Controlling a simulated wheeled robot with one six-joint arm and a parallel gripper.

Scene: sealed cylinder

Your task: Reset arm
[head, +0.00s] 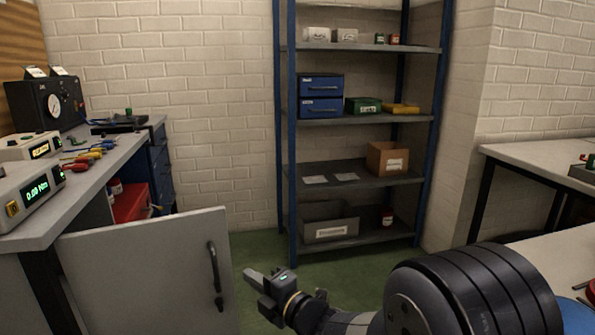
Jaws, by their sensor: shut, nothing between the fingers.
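My gripper (256,277) is at the bottom middle of the head view, on the end of my arm, which comes in from the lower right. Its fingers point left and are shut with nothing between them. It hangs in front of the shelf unit, just right of an open grey cabinet door (150,265). I cannot tell the exact gap between the fingertips and the door's handle (215,276).
A workbench (95,185) with meters (28,190) and screwdrivers stands at the left; a red box (130,202) shows below it. A blue-framed shelf unit (360,183) stands at the back. Tables (530,150) fill the right. Green floor (255,245) shows between.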

